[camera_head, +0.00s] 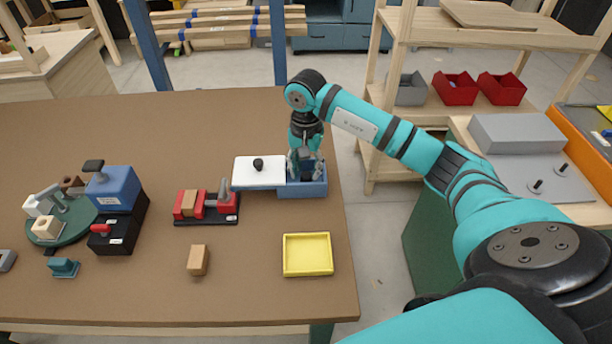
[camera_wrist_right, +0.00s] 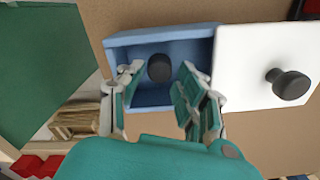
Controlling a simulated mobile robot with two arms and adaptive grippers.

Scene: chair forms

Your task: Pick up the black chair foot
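The black chair foot (camera_wrist_right: 160,68) shows in the right wrist view as a dark round piece inside a blue box (camera_wrist_right: 150,43). In the head view the blue box (camera_head: 313,190) stands near the table's right edge, and my right gripper (camera_head: 306,172) points down into it, hiding the foot. In the right wrist view my right gripper (camera_wrist_right: 157,92) is open, with one finger on each side of the foot and visible space between. My left gripper is in neither view.
A white lid (camera_head: 258,171) with a black knob covers the box's left part. A yellow tray (camera_head: 307,254), a wooden block (camera_head: 198,260) and a red clamp fixture (camera_head: 207,206) stand nearby. A blue-and-black device (camera_head: 117,205) is further left. The table's back is clear.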

